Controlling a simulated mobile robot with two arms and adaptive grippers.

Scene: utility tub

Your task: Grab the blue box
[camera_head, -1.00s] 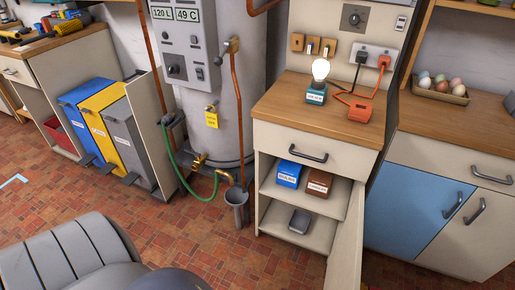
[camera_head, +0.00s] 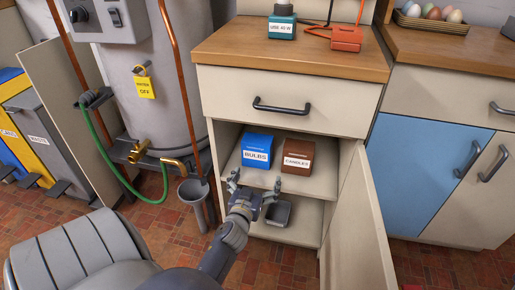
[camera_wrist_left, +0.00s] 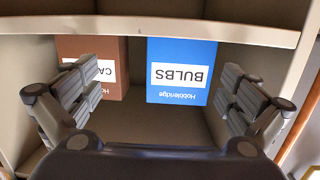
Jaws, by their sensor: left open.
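The blue box (camera_head: 257,148), labelled BULBS, stands on the upper shelf of the open cabinet, at the left. It also shows in the left wrist view (camera_wrist_left: 181,72), upside down, between the fingers and farther in. My left gripper (camera_head: 256,184) is open and empty, in front of the cabinet, just below and short of the blue box. In the left wrist view its fingers (camera_wrist_left: 160,92) are spread wide. A brown box (camera_head: 297,157), labelled CANDLES, stands right of the blue box with a small gap. My right gripper is not in view.
The cabinet's door (camera_head: 358,222) stands open at the right. A grey container (camera_head: 277,213) sits on the lower shelf. A drawer (camera_head: 285,103) is shut above. A green hose (camera_head: 110,150) and a grey funnel (camera_head: 194,190) are at the left.

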